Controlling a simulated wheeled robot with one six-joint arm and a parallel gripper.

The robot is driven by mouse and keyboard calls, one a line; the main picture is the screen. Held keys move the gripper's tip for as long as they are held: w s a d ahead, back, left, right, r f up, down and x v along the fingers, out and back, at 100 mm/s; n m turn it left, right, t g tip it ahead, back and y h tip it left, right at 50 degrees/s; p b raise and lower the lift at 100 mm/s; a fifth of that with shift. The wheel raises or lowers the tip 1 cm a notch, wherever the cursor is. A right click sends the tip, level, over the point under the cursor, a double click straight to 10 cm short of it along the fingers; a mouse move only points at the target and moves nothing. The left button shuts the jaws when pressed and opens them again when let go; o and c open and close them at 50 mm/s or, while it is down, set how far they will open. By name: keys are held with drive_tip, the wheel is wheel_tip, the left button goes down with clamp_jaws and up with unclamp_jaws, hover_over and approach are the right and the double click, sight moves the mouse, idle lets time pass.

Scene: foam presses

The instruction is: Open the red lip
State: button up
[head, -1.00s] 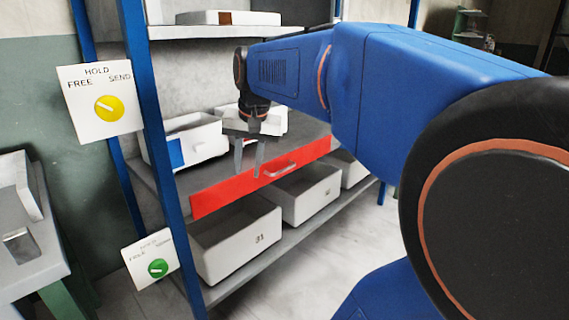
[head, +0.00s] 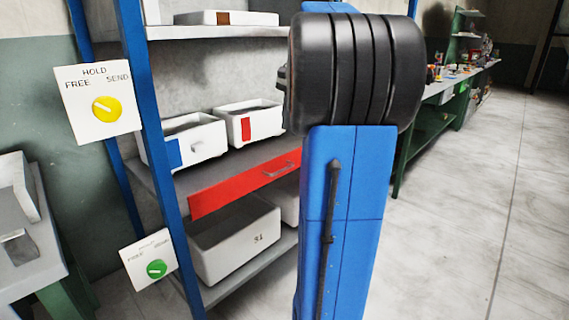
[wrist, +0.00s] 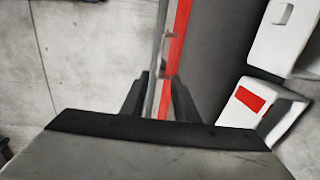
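The red lip (head: 235,185) runs along the front edge of the middle shelf, with a small metal handle (head: 278,170) on its face. Its right part is hidden behind my arm in the head view. In the wrist view the red lip (wrist: 178,45) shows from above as a narrow upright strip, with the handle (wrist: 168,45) at its left side. My gripper (wrist: 160,82) has its two fingers apart on either side of the lip's line in that view. I cannot tell whether they touch it. The head view hides my gripper.
White bins with blue (head: 182,145) and red (head: 248,122) labels stand on the middle shelf. A large white bin (head: 235,245) sits below. Panels with a yellow dial (head: 107,109) and a green dial (head: 157,270) flank the blue post. Floor (head: 480,220) at right is clear.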

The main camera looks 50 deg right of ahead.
approach(284, 162)
drive_tip(key=a+f, duration=0.1)
drive_tip(key=f, duration=0.1)
drive_tip(key=s+a+f, duration=0.1)
drive_tip(key=a+f, duration=0.1)
drive_tip(key=s+a+f, duration=0.1)
drive_tip(key=f, duration=0.1)
drive_tip(key=shift+s+a+f, duration=0.15)
drive_tip(key=shift+s+f, duration=0.05)
drive_tip(key=shift+f, duration=0.2)
clamp_jaws()
